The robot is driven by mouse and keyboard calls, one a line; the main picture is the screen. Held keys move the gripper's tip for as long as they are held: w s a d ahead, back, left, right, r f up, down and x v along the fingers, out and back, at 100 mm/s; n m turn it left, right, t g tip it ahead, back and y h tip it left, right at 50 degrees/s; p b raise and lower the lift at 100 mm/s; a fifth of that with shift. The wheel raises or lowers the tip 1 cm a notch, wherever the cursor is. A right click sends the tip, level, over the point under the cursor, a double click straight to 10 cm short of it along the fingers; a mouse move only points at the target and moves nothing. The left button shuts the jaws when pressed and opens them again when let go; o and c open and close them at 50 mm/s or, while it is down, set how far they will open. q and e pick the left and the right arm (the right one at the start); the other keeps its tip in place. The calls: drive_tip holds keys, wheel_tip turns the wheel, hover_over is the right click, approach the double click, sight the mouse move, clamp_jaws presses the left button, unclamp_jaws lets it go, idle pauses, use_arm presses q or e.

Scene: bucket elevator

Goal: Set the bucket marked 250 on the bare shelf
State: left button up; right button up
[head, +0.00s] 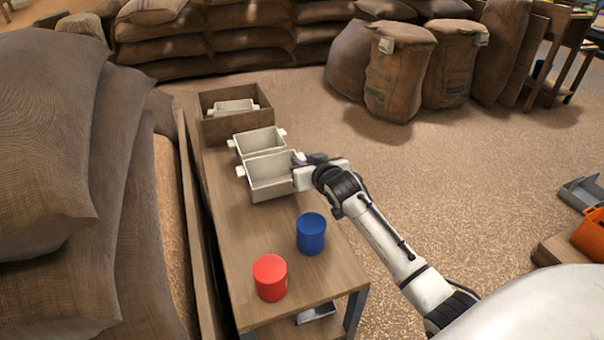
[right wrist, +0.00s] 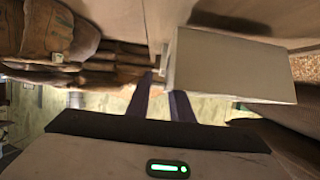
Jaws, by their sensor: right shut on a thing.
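Three pale, open-topped buckets with side tabs show in the head view. The nearest bucket (head: 268,189) is on or just above the wooden bench. The middle bucket (head: 258,142) is right behind it, and the far bucket (head: 233,106) sits in a wooden crate. I read no number on any of them. My right gripper (head: 298,161) is shut at the right side of the nearest bucket, apparently on its tab; the grip is partly hidden. In the right wrist view, a pale bucket face (right wrist: 235,65) is beside the dark fingers (right wrist: 165,85). My left gripper is out of view. I cannot identify the bare shelf.
A blue cylinder (head: 311,233) and a red cylinder (head: 270,277) stand on the near part of the bench (head: 228,225). The crate (head: 205,127) is at its far end. Stacked sacks (head: 55,130) crowd the left side. Open floor (head: 450,170) lies to the right.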

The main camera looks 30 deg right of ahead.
wheel_tip(320, 180, down, 3)
drive_tip(key=shift+f+b, duration=0.1)
drive_tip(key=shift+b, duration=0.25)
drive_tip(key=o, duration=0.5)
drive_tip(key=shift+f, duration=0.1)
drive_tip(key=o, duration=0.4)
drive_tip(key=shift+o, duration=0.2)
